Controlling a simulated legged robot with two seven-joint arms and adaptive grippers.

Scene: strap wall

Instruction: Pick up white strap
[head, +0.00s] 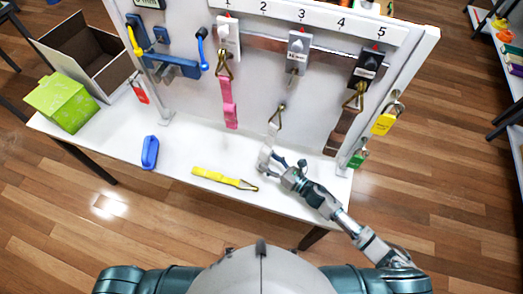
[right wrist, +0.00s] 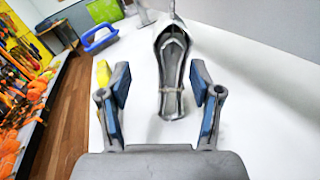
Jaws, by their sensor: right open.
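The white strap (head: 265,158) hangs at the lower right of the board, below a metal clip (head: 277,118), its lower end near the white table top. My right gripper (head: 283,165) is just right of and below it, pointing up and left. In the right wrist view, a long grey-white looped piece (right wrist: 172,75), seemingly the strap with its clip, lies between the blue-padded fingers of my open right gripper (right wrist: 160,78). Clear gaps show on both sides. Whether it touches the table is unclear. My left gripper is not in view.
The white board (head: 190,90) stands on the table (head: 200,150) with numbered hooks. A pink strap (head: 229,103) hangs left of the white one. A yellow strap (head: 220,178) and blue object (head: 150,152) lie in front. Padlocks (head: 385,120) hang at the right edge.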

